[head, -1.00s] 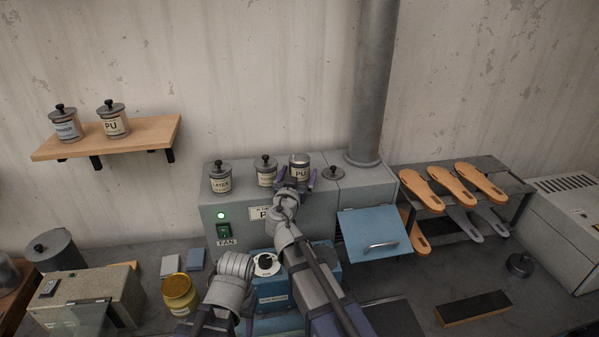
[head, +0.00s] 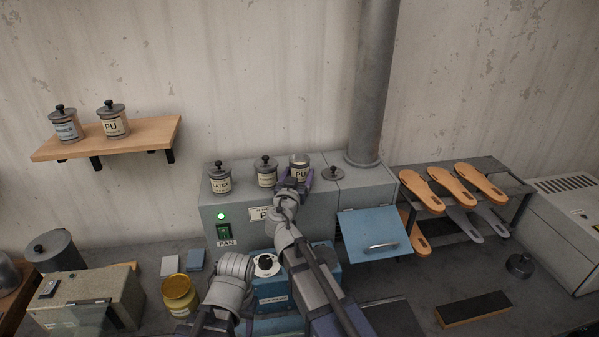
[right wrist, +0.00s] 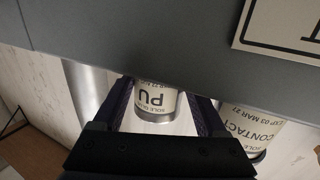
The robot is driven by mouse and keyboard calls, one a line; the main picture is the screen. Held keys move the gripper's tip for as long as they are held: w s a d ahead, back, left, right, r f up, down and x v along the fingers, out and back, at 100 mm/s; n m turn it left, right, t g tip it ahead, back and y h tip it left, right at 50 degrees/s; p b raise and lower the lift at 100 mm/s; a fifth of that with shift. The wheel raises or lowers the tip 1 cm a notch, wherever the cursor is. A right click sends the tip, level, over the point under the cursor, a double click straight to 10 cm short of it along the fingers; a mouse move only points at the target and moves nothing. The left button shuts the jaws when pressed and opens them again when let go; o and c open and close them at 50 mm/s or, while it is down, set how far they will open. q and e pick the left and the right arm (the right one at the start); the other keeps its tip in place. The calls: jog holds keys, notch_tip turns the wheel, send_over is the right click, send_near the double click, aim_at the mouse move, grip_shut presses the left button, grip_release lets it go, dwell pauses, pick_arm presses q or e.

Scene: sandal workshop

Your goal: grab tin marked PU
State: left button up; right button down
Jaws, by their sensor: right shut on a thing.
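The open tin marked PU (head: 300,174) stands upright on top of the grey fan box (head: 282,199), with its lid (head: 333,173) lying to its right. My right gripper (head: 296,182) is shut on this tin, one finger on each side. In the right wrist view the PU tin (right wrist: 155,98) appears upside down between the dark fingers (right wrist: 165,105). A second PU tin (head: 114,125), with its lid on, stands on the wall shelf. I cannot make out my left gripper.
The contact tin (head: 266,176) stands close left of the held tin, and the latex tin (head: 220,182) further left. A grey pipe (head: 372,90) rises behind the box at the right. A blue flap (head: 374,236) sticks out in front. Above the tins is bare wall.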

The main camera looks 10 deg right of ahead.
jog(key=shift+r+p, duration=0.3)
dwell(0.4)
notch_tip(320, 180, up, 9)
jog(key=p, duration=0.9)
jog(key=shift+r, duration=0.2)
jog(key=shift+f, duration=0.1)
